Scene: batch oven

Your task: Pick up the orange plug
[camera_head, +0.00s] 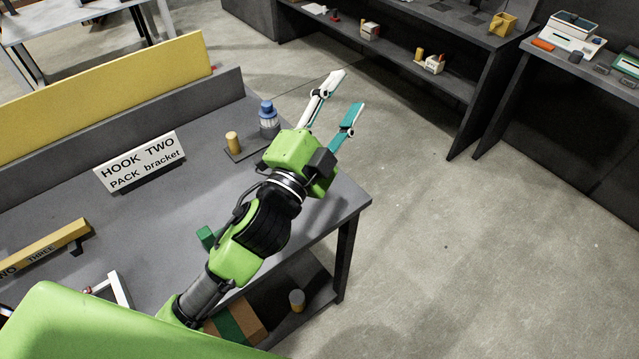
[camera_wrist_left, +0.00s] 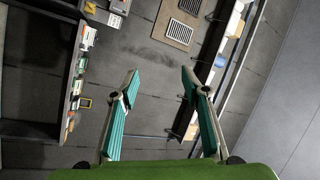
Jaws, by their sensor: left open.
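A small orange piece (camera_head: 543,45), which looks like the orange plug, lies on the dark bench at the upper right in the head view, in front of a white device. It is small, so its shape is hard to tell. My left gripper (camera_head: 347,92) is open and empty, held out beyond the far right corner of the grey table and well apart from the orange piece. In the left wrist view its teal fingers (camera_wrist_left: 160,74) are spread with only distant floor between them; I cannot pick out the orange piece there. My right gripper is not in view.
The grey table (camera_head: 190,205) bears a HOOK TWO sign (camera_head: 140,162), a blue-capped bottle (camera_head: 268,120) and a tan cylinder (camera_head: 232,142). A dark shelf unit (camera_head: 440,75) holds small items at the back. The floor (camera_head: 480,260) between table and benches is clear.

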